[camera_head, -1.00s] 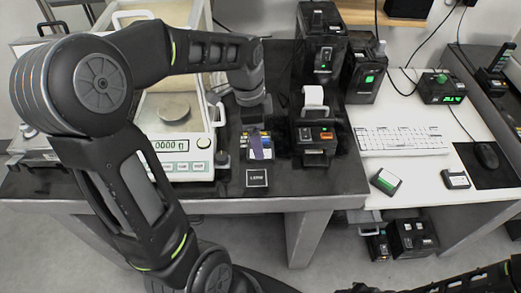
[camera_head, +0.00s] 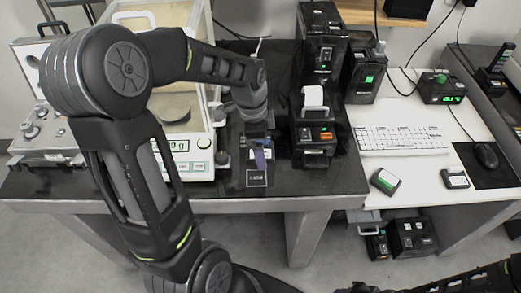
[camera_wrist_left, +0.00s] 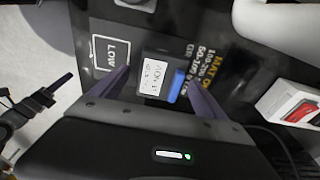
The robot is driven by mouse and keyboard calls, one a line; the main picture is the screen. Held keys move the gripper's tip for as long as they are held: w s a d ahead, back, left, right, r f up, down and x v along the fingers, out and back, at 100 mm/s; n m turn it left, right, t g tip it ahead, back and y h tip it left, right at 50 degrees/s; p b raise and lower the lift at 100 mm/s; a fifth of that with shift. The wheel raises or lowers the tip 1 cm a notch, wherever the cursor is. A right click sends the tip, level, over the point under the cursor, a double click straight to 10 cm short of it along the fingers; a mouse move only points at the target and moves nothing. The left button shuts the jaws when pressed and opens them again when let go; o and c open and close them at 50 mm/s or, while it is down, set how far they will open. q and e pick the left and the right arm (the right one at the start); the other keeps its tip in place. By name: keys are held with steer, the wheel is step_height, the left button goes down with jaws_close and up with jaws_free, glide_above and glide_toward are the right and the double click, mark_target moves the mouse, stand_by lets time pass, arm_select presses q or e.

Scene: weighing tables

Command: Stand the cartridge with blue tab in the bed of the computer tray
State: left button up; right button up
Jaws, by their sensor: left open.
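The cartridge with the blue tab (camera_wrist_left: 155,80) lies on the dark left table. In the left wrist view its white label faces up and the blue tab is at its right edge. My left gripper (camera_wrist_left: 162,88) is open, with one purple finger on either side of the cartridge; I cannot tell whether either touches it. In the head view the left gripper (camera_head: 262,157) points down at the table and mostly hides the cartridge. I cannot make out the computer tray for certain. My right arm shows at the lower right of the head view, but its fingers are not clear.
A plate marked LOW (camera_head: 256,179) lies in front of the left gripper. The balance (camera_head: 190,166) stands left of it and a label printer (camera_head: 315,135) right. The white desk holds a keyboard (camera_head: 403,140), a green-labelled block (camera_head: 385,180) and another small block (camera_head: 455,180).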

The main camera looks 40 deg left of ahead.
arm_select(q)
steer(key=shift+c, duration=0.5)
steer(key=c, duration=1.6)
steer(key=shift+o, duration=0.2)
step_height(320, 180, up, 10)
